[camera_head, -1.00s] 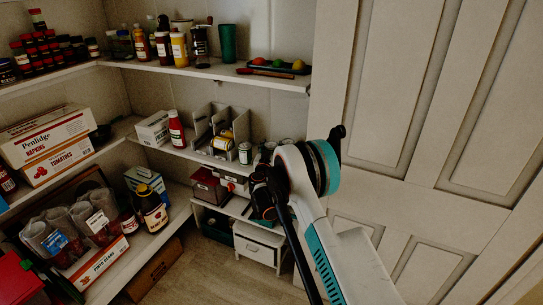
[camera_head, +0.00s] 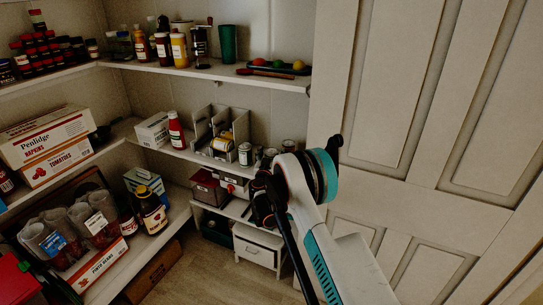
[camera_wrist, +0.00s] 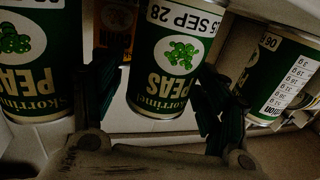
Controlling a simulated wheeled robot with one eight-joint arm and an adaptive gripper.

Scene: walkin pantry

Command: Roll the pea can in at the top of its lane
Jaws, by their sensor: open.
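My gripper (camera_wrist: 155,68) is open in the wrist view, with one dark finger on each side of a green pea can (camera_wrist: 172,58). That can's label appears upside down, with green peas and a white date strip; whether the fingers touch it I cannot tell. In the head view my gripper (camera_head: 260,190) is at the front of the middle back shelf, partly hidden by my wrist. A divided grey rack with lanes (camera_head: 201,125) stands on that shelf, left of my gripper, with a yellow-labelled can (camera_head: 222,142) in it.
Another pea can (camera_wrist: 30,60) is left of the middle one, and a green can (camera_wrist: 284,75) is at right. Small cans (camera_head: 245,154) stand beside the rack. A red bottle (camera_head: 176,130) is to its left. White drawers (camera_head: 257,246) stand below; a panelled door (camera_head: 420,90) is at right.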

